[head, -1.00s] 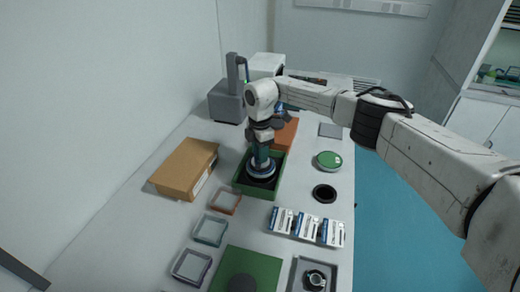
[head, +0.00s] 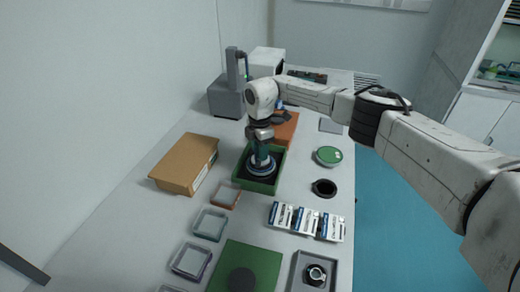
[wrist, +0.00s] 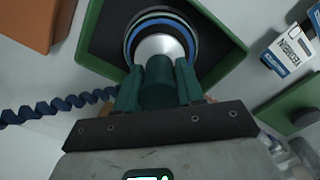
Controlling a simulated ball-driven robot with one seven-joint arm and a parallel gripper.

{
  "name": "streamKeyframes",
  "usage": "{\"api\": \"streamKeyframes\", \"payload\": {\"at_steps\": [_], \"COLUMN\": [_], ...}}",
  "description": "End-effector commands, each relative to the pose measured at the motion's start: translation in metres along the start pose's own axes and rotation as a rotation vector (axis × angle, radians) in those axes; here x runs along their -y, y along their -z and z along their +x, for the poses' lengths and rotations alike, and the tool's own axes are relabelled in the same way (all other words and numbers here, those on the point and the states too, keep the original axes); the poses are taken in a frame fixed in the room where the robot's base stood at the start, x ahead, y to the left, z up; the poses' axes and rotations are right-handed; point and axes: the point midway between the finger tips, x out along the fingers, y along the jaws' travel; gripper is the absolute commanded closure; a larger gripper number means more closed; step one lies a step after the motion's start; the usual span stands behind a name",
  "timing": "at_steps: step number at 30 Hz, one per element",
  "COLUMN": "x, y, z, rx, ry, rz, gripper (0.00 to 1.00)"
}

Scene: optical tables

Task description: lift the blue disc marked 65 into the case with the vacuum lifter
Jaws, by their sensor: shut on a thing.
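My gripper (head: 261,149) is shut on the dark green handle of the vacuum lifter (wrist: 160,72). The lifter hangs upright, and its pale metal cup shows below the handle in the wrist view. A round blue-rimmed disc (wrist: 133,37) sits directly under the cup; it also shows in the head view (head: 262,171). No number can be read on it. Lifter and disc are within the outline of the open green case (head: 241,181), which has a black inside; its rim also shows in the wrist view (wrist: 232,50). Whether the disc touches the case floor is unclear.
A brown cardboard box (head: 182,163) stands left of the case, and an orange box (head: 287,127) behind it. Small trays (head: 210,224) and blue-white packets (head: 306,221) lie in front. A green round lid (head: 328,156) and black ring (head: 324,188) are to the right.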

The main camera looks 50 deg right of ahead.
Motion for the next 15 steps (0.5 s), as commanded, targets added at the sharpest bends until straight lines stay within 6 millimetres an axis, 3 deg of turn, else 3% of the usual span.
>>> {"api": "streamKeyframes", "payload": {"at_steps": [15], "x": [-0.0005], "y": [0.0003], "z": [0.0038], "rx": [-0.001], "ry": [-0.001], "rz": [-0.001], "gripper": [1.00]}}
